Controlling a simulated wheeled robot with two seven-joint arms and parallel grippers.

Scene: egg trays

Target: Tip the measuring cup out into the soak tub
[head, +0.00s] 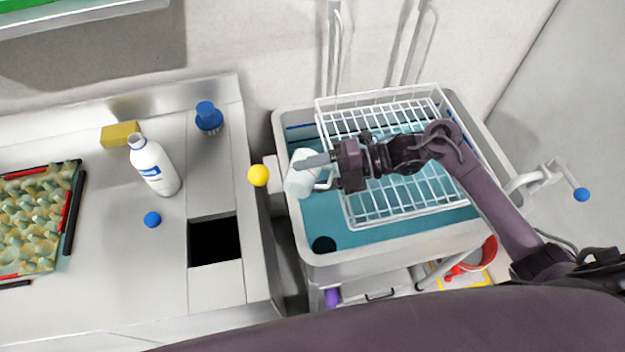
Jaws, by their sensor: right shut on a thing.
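The measuring cup (299,180) is a small white, translucent cup over the left side of the soak tub. My right gripper (320,161) is shut on it, with the arm reaching in from the right. The cup looks tilted; I cannot tell whether anything is in it. The soak tub (390,244) is a pale grey basin with a teal inside. A white wire rack (388,222) sits in it, partly hidden under my right arm. My left gripper is not in view.
On the steel counter at left stand a white bottle (156,168), a yellow sponge (120,134), a blue brush (208,117) and an egg tray (30,215). A square dark opening (215,241) is near its right edge. A yellow ball (258,176) shows beside the tub.

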